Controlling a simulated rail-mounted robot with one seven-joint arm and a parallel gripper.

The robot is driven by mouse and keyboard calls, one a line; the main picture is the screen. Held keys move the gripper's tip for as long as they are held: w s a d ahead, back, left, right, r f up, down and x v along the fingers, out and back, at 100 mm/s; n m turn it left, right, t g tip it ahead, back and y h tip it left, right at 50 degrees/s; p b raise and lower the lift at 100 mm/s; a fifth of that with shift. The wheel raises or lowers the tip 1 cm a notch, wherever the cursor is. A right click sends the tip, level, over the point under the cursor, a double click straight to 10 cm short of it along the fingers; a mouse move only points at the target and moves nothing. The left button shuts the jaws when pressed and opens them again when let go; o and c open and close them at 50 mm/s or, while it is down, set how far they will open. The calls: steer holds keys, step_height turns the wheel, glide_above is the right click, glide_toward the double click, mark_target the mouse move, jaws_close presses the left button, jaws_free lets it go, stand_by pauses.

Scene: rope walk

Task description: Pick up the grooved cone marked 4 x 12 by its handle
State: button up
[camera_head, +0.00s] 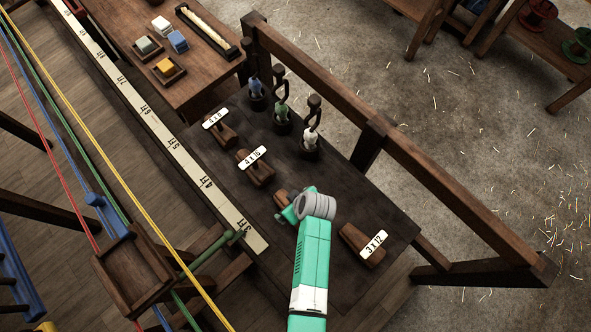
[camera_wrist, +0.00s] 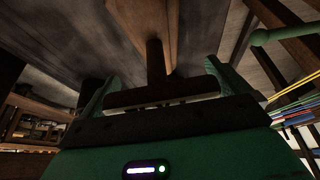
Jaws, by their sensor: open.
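My gripper (camera_head: 288,214) is low over the dark bench, and my arm hides most of what lies beneath it. A wooden cone (camera_head: 281,197) shows partly beside the gripper, between the cones marked 4 x 16 and 3 x 12; its label is hidden. In the wrist view the wooden cone (camera_wrist: 148,18) is ahead, with a dark handle (camera_wrist: 155,60) reaching back between the two open green fingers (camera_wrist: 158,84). The fingers stand apart on either side of the handle; I cannot tell whether either touches it.
Cones marked 4 x 8 (camera_head: 220,130), 4 x 16 (camera_head: 256,170) and 3 x 12 (camera_head: 362,245) lie on the bench (camera_head: 330,180). Several hooked tools (camera_head: 310,137) stand behind. A wooden rail (camera_head: 400,165) runs along the right, a marked white strip (camera_head: 190,165) along the left.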

steer(key=shift+c, duration=0.4)
steer(key=c, duration=1.3)
steer(key=shift+o, duration=0.2)
steer(key=shift+r, duration=0.55)
steer(key=v, duration=0.3)
steer(key=shift+a, duration=0.2)
steer(key=s+d+r, duration=0.1)
steer(key=s+d, duration=0.3)
steer(key=s, duration=1)
steer(key=shift+s+d, duration=0.2)
